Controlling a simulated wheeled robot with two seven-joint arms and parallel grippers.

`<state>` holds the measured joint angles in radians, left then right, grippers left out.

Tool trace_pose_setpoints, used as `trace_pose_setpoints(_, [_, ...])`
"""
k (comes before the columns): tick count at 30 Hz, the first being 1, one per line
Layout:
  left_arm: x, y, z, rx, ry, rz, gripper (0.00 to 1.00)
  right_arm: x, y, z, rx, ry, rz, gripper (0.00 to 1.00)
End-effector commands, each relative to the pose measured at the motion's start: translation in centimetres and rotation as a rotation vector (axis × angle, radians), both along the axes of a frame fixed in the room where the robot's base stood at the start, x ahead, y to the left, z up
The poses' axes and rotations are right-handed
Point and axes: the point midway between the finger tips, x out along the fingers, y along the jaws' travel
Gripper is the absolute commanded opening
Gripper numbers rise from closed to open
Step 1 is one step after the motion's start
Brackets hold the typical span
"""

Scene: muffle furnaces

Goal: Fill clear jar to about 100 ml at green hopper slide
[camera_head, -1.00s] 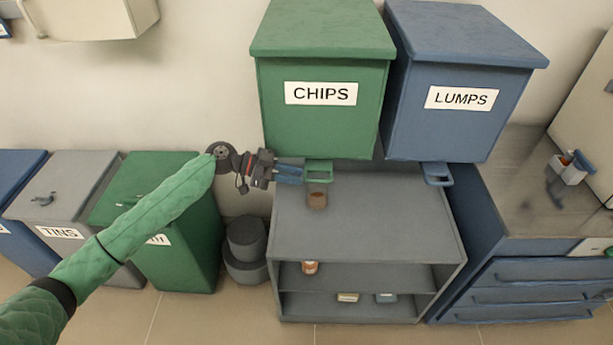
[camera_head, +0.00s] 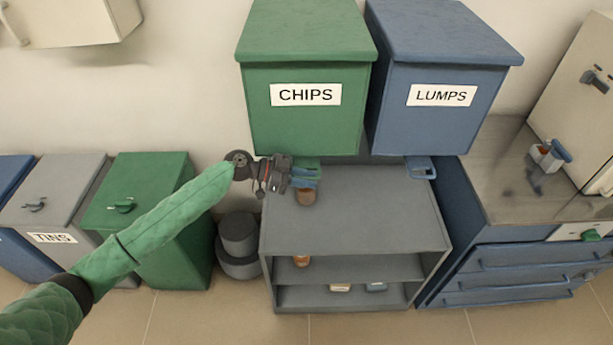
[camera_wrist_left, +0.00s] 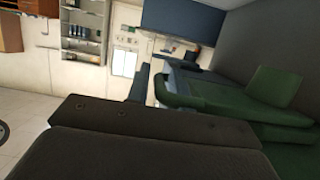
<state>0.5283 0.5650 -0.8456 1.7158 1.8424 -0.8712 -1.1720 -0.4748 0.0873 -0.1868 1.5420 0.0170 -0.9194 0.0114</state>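The green hopper (camera_head: 305,112), labelled CHIPS, hangs above a grey shelf unit. Its green slide (camera_head: 308,162) sticks out at the bottom front, partly hidden by my left gripper (camera_head: 306,178). The gripper's blue fingers lie across the slide's front; I cannot tell whether they grip it. A jar with brown contents (camera_head: 306,198) stands upright on the shelf top below the slide, its upper part hidden by the fingers. The fill level is too small to read. The left wrist view shows a green part (camera_wrist_left: 180,90) close by the dark finger. My right gripper is not in view.
A blue hopper (camera_head: 437,115) labelled LUMPS with a blue slide (camera_head: 421,168) is to the right. The grey shelf unit (camera_head: 380,215) has free top space right of the jar; small containers sit lower. Bins stand left, a blue drawer cabinet (camera_head: 530,260) right.

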Motion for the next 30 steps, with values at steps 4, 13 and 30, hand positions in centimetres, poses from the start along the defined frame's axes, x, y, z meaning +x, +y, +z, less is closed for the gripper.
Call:
trace_pose_setpoints(4, [0.02, -0.18, -0.08, 0.0, 0.0, 0.0, 0.23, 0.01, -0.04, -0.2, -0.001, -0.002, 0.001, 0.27])
trace_pose_setpoints(13, [0.01, -0.17, -0.08, 0.0, 0.0, 0.0, 0.0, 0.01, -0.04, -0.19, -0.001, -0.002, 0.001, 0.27])
trace_pose_setpoints(30, [-0.52, -0.16, -0.12, 0.0, 0.0, 0.0, 0.0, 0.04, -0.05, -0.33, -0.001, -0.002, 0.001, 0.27])
